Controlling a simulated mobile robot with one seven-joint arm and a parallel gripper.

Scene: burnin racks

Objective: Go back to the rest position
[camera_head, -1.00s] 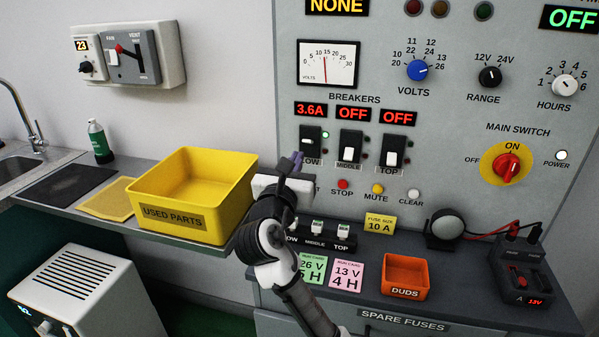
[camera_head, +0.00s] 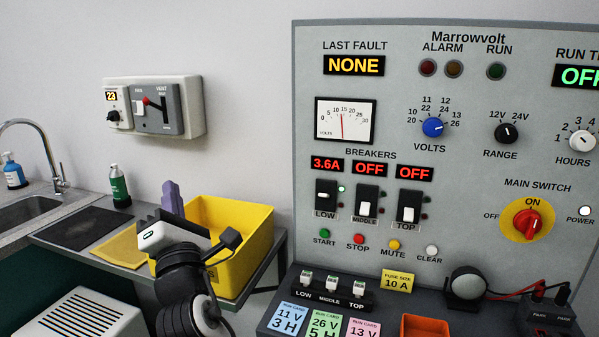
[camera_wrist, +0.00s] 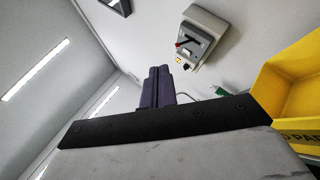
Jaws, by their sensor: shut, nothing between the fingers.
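My gripper (camera_head: 172,196) is raised in front of the yellow used parts bin (camera_head: 262,235) in the head view, its purple fingers pointing up. In the wrist view the two purple fingers (camera_wrist: 158,86) lie side by side, closed together with nothing between them. My wrist and forearm hide the left part of the bin and its label. The gripper is apart from the burn-in panel (camera_head: 310,75) to its right. The LOW breaker (camera_head: 326,202) reads 3.6A; the MIDDLE and TOP breakers read OFF.
A vent control box (camera_head: 190,105) hangs on the wall above. A green bottle (camera_head: 119,188) and a sink (camera_head: 30,212) are at left. Open air lies above my gripper.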

